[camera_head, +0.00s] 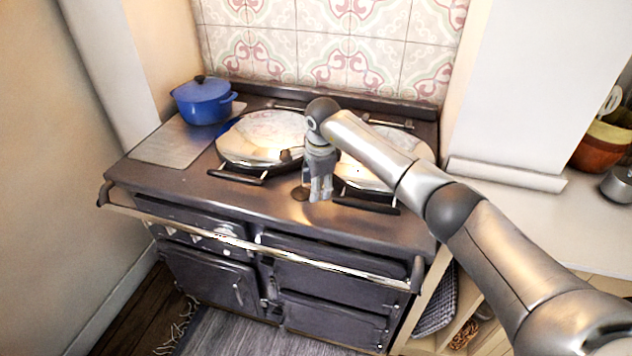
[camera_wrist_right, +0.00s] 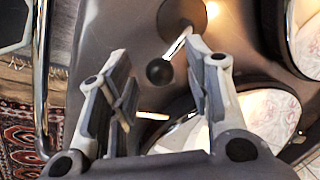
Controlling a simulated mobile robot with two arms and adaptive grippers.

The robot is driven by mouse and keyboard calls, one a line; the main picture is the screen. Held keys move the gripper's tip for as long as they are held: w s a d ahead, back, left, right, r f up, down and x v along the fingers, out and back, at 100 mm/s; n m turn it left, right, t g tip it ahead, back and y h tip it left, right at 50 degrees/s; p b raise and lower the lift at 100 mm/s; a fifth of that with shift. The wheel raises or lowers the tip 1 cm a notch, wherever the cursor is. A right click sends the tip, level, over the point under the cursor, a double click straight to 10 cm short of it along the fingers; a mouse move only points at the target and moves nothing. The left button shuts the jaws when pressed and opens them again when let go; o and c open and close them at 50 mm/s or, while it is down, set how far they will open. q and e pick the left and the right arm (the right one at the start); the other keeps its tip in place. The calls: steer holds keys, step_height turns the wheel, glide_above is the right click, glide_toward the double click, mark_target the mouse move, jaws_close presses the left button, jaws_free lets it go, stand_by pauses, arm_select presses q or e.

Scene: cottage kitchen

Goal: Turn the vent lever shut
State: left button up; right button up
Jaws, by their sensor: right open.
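The vent lever is a thin silver rod with a round black knob (camera_wrist_right: 160,72), clearest in the right wrist view. Its rod runs up and right from the knob towards a bronze disc (camera_wrist_right: 210,8) on the stove top. In the head view the disc (camera_head: 300,193) shows just left of my right gripper (camera_head: 320,197), which hides the lever there. The right gripper points down over the front of the stove top, between the two lids. In the wrist view its fingers (camera_wrist_right: 155,62) are open, with the knob seen between them; I cannot tell whether they touch it. My left gripper is out of view.
Two round lids (camera_head: 262,138) (camera_head: 372,165) with front handles lie behind the gripper. A blue pot (camera_head: 203,100) stands at the back left. A steel rail (camera_head: 255,247) runs along the stove's front. The stove top's front left is clear.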

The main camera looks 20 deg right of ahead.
steer(key=shift+f, duration=0.35)
jaws_close()
steer(key=shift+s, duration=0.1)
